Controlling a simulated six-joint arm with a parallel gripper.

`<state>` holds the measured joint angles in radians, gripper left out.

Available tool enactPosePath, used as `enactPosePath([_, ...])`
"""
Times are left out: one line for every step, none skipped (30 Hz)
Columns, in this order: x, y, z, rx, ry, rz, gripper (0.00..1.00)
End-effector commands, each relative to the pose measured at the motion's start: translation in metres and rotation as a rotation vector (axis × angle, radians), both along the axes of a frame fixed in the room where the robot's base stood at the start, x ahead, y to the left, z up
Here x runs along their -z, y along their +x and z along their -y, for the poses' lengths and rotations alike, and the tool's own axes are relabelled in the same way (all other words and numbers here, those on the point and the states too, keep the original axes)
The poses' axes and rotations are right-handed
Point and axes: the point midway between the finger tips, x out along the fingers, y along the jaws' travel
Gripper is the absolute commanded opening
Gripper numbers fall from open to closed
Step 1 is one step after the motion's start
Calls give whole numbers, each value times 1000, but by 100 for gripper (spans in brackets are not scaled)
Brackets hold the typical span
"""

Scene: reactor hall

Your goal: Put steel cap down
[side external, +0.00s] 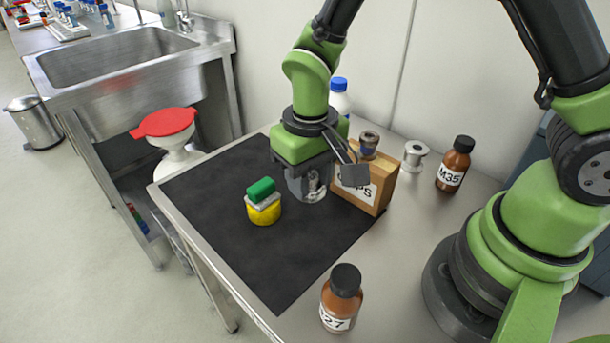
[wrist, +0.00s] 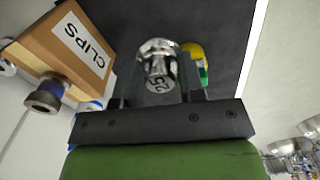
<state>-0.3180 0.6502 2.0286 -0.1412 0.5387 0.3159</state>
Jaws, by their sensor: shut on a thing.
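In the side view the steel cap (side external: 314,185) shows partly between the fingers of my gripper (side external: 324,180), low over the black mat (side external: 225,190), beside the clips box. Whether the cap touches the mat cannot be told. Its far side is hidden by the fingers.
The cardboard clips box (side external: 378,191) stands close right of my gripper, with a metal-and-brown spool (side external: 369,144) on top. Brown bottles (side external: 343,295) stand off the mat. The mat's front is clear.

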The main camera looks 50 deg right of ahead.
Motion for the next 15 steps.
enactPosePath([1,19,6,16,1,3,10])
enactPosePath([2,29,10,22,0,2,10])
enactPosePath([2,43,16,30,-1,3,10])
enactPosePath([2,52,20,35,-2,2,10])
enactPosePath([2,62,26,42,-2,1,10])
enactPosePath([2,74,33,51,-3,1,10])
enactPosePath([2,82,39,56,-3,1,10])
enactPosePath([2,90,45,63,-3,1,10])
enactPosePath([1,100,53,72,-3,1,10])
enactPosePath([1,107,60,78,-4,0,10])
enactPosePath([1,113,66,85,-3,1,10])
enactPosePath([0,121,74,93,-2,1,10])
enactPosePath([0,125,79,97,-3,0,10])
enactPosePath([-1,130,85,104,-2,0,10])
enactPosePath([-2,135,91,110,0,1,10])
